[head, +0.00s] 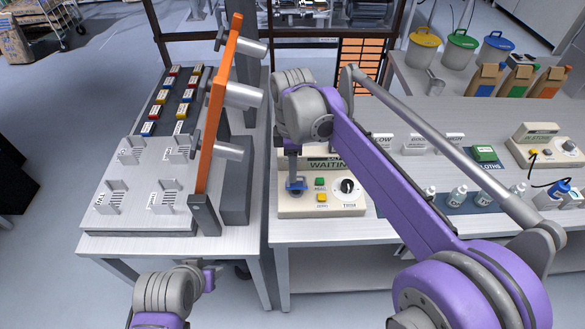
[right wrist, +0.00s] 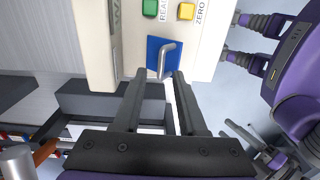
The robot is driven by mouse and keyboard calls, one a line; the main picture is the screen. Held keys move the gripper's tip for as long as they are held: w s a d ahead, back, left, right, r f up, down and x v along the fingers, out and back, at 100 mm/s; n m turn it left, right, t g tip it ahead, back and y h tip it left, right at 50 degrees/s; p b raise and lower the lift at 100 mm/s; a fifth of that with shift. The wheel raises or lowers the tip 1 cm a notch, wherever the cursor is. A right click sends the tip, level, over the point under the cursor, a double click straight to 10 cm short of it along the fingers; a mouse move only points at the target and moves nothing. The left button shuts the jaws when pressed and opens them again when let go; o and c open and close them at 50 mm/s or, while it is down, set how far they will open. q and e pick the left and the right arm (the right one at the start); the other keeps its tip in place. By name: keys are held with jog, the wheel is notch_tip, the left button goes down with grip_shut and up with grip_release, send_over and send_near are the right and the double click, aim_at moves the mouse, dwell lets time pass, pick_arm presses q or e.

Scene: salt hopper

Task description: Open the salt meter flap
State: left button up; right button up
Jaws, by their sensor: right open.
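The salt meter (head: 325,205) is a cream box with a "WAITING" display, a green button, a yellow button and a black knob. My right gripper (head: 295,186) is over the meter's left part in the head view. In the right wrist view its open fingers (right wrist: 158,76) point at the flap, with the handle just beyond and between the tips; contact cannot be told. My left gripper (head: 208,279) is low at left, away from the meter.
An orange upright bar (head: 214,115) with grey cylinders stands on the left table, beside slotted metal plates (head: 130,180). Small bottles (head: 457,195) and another cream device (head: 545,145) stand right of the meter. A gap separates the two tables.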

jog(key=shift+f, duration=0.35)
grip_shut()
pick_arm(q)
jog(key=shift+r, duration=0.1)
pick_arm(e)
jog(key=shift+w+r, duration=0.1)
jog(key=shift+w+r+p, duration=0.15)
jog(key=shift+w+p, duration=0.3)
jog(key=shift+w, duration=0.45)
jog(key=w+g+p, duration=0.1)
jog(key=w+g, duration=0.1)
jog(key=shift+g, duration=0.4)
pick_arm(q)
jog(key=shift+w+r, duration=0.35)
jog(key=shift+r, duration=0.45)
jog(key=shift+w+r, duration=0.3)
jog(key=shift+r, duration=0.5)
pick_arm(e)
jog(key=shift+w+f+g, duration=0.4)
jog(key=shift+w+g, duration=0.05)
jog(key=shift+g, duration=0.25)
